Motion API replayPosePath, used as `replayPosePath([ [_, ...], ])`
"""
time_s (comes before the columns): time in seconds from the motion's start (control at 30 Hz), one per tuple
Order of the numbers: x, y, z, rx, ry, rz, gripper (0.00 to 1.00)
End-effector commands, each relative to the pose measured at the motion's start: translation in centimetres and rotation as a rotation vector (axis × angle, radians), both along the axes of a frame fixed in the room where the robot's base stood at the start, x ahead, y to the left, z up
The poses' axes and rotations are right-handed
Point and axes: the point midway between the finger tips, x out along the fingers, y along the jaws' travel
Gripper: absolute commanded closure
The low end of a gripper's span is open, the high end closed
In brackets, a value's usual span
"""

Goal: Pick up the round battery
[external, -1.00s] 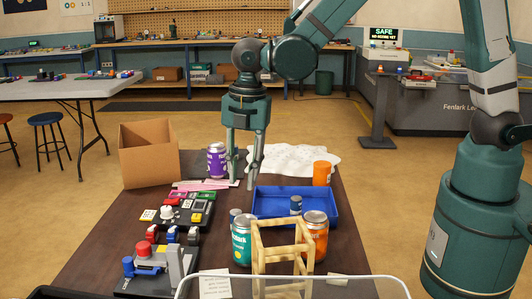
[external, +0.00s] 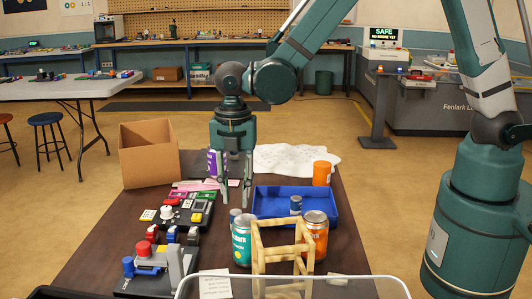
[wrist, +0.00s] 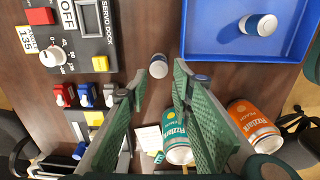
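Two small blue-and-silver cylinders look like round batteries. One battery (external: 235,213) stands on the brown table just left of the blue tray; it also shows in the wrist view (wrist: 158,66), in the gap beyond my fingertips. The other battery (external: 296,204) is inside the tray and shows at the top right of the wrist view (wrist: 259,25). My gripper (external: 234,203) points down with its fingers apart, above or just behind the battery on the table. In the wrist view my gripper (wrist: 158,84) is open and nothing is between its fingers.
The blue tray (external: 334,217) lies right of my gripper. Teal (external: 241,247) and orange (external: 315,222) cans and a wooden frame (external: 284,258) stand nearer the camera. Switch panels (external: 178,212) lie left. A purple can (external: 212,160) and a cardboard box (external: 150,160) are behind.

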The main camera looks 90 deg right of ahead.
Motion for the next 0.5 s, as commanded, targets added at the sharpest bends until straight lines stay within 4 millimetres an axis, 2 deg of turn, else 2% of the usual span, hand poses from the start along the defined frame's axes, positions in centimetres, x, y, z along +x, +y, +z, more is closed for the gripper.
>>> replayPosePath([
  [0.23, 0.0, 0.0, -1.9, 0.0, 0.0, 0.0, 0.77],
  [0.5, 0.0, 0.0, -2.2, 0.0, 0.0, -0.001, 0.77],
])
